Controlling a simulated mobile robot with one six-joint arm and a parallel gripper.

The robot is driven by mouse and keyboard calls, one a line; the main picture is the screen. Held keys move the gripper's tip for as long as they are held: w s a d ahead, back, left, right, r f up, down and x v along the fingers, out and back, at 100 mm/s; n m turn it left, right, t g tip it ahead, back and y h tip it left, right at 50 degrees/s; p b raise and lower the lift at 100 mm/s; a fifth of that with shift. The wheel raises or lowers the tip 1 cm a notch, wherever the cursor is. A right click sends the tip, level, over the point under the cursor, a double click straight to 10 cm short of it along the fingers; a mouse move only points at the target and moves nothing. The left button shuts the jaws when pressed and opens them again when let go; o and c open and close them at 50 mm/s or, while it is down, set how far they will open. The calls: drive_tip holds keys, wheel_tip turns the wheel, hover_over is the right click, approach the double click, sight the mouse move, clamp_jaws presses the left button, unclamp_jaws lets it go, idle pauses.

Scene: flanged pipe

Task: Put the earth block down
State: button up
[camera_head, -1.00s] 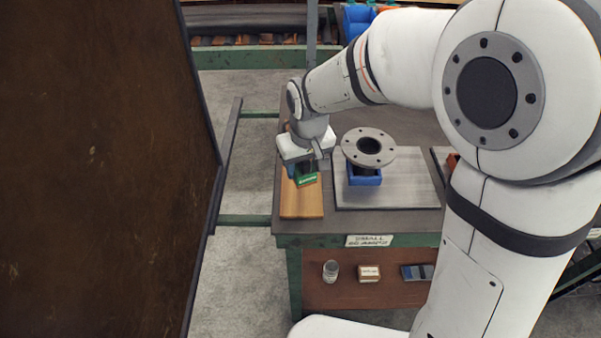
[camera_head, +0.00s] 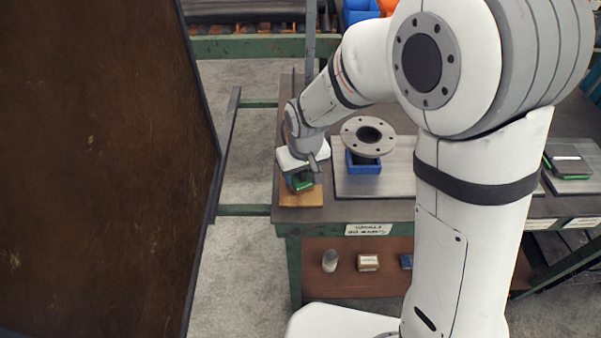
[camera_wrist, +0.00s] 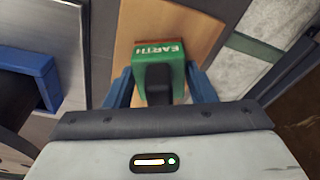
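The earth block (camera_wrist: 158,62) is green, with white EARTH lettering on its face. In the wrist view it sits between the two blue fingers of my gripper (camera_wrist: 160,88), which are close against its sides. In the head view the block (camera_head: 302,184) shows below my gripper (camera_head: 300,178), over the front part of the wooden board (camera_head: 300,199). The board also shows behind the block in the wrist view (camera_wrist: 205,35). I cannot tell whether the block's underside touches the board.
A flanged pipe (camera_head: 350,138) stands in a blue holder (camera_head: 363,167) on a grey plate (camera_head: 397,185), right of the board. A brown panel (camera_head: 90,160) rises at the left. A shelf below the table (camera_head: 345,215) holds a jar (camera_head: 330,260) and small boxes.

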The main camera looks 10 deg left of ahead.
drive_tip(key=o, duration=0.3)
drive_tip(key=shift+o, duration=0.2)
drive_tip(key=r, duration=0.4)
drive_tip(key=s+r, duration=0.1)
drive_tip(key=r, duration=0.3)
drive_tip(key=d+r, duration=0.1)
drive_tip(key=r, duration=0.3)
drive_tip(key=shift+s+r, duration=0.1)
drive_tip(key=shift+s, duration=0.1)
drive_tip(key=s+d+r+m, duration=0.1)
drive_tip(key=s+d+m, duration=0.1)
drive_tip(key=d, duration=0.6)
drive_tip(key=s+d+m+t, duration=0.1)
drive_tip(key=s+d+m, duration=0.1)
drive_tip(key=s+d, duration=0.3)
drive_tip(key=s+d+r+m+h, duration=0.1)
drive_tip(key=s+d+m, duration=0.2)
drive_tip(key=d, duration=1)
drive_tip(key=shift+s+r, duration=0.3)
drive_tip(key=shift+s, duration=0.4)
